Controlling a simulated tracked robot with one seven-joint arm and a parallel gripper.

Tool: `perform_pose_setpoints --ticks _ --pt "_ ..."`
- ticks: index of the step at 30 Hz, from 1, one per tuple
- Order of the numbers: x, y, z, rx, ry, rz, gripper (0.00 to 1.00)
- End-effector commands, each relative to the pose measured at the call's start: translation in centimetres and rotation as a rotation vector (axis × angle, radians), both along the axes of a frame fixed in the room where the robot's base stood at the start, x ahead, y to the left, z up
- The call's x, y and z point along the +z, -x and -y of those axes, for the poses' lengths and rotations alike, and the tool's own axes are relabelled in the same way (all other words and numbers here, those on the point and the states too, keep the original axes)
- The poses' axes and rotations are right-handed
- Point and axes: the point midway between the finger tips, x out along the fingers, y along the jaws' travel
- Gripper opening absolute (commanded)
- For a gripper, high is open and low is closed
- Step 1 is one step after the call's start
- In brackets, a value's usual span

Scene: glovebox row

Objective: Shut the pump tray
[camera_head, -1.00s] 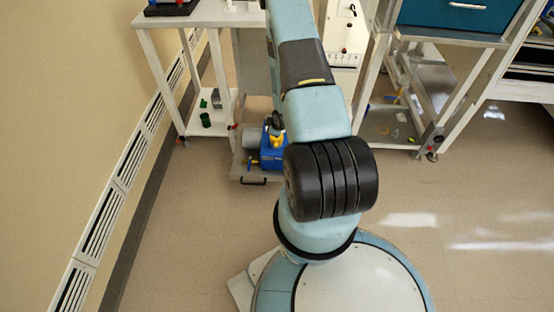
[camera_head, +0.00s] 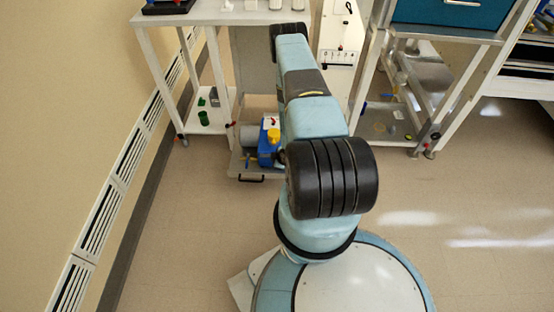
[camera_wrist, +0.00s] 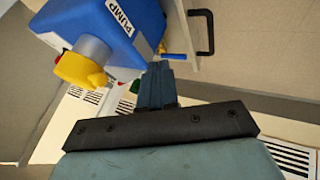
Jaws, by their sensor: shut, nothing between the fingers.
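The pump tray (camera_head: 238,167) is a pale low tray near the floor under the white bench, with a black handle (camera_head: 251,178) on its front. It stands out past the bench legs. A blue and yellow pump (camera_head: 267,152) sits on it. In the wrist view, the pump (camera_wrist: 112,32), the tray's front panel (camera_wrist: 187,45) and the handle (camera_wrist: 203,32) fill the top. My gripper (camera_wrist: 157,72) is shut and empty, its tips close to the inner side of the panel beside the pump; I cannot tell whether they touch. In the head view my arm hides the gripper.
The white bench (camera_head: 215,14) stands over the tray, with a green cup (camera_head: 204,118) on its lower shelf. A white control panel (camera_head: 340,55) and another stand (camera_head: 385,125) are to the right. The wall vents (camera_head: 120,165) run along the left. The floor in front is clear.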

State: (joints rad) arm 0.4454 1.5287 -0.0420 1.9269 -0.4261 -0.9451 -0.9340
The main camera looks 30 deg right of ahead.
Motion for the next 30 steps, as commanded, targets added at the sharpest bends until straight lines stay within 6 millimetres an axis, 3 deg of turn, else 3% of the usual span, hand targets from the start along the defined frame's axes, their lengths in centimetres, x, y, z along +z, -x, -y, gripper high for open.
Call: perform_pose_setpoints --ticks 9,18,30 --pt "-4.5 -3.3 -0.3 0.001 -0.001 0.0 0.0" --pt "-4.1 -6.1 1.8 -0.001 0.001 0.0 0.0" --pt "-4.1 -6.5 2.0 0.001 0.001 -0.001 0.0"
